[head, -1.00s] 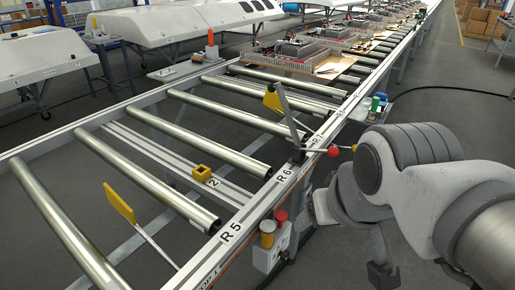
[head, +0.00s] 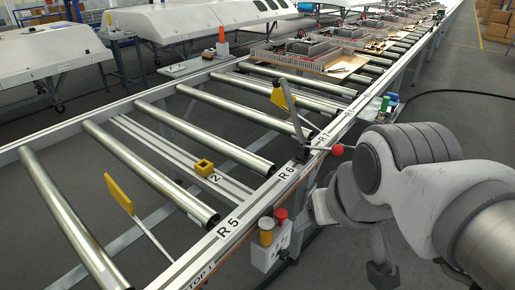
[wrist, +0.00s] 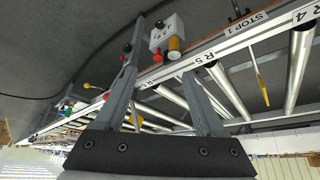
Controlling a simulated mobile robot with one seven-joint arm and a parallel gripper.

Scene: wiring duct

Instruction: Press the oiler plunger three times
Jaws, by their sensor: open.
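A small light-grey box on the conveyor's near side rail (head: 268,257) carries an amber cylinder (head: 266,232) and a red mushroom-shaped knob (head: 281,215). It looks like the oiler, with the knob as its plunger, but I cannot read its label. In the head view my arm is right of the box; the fingers are mostly hidden.
Steel rollers (head: 150,160) fill the conveyor frame. A lever with a red ball (head: 338,149) sticks out from the rail near R6, close to my arm. A tray with bottles (head: 388,104) hangs farther along. Open floor lies right of the rail.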

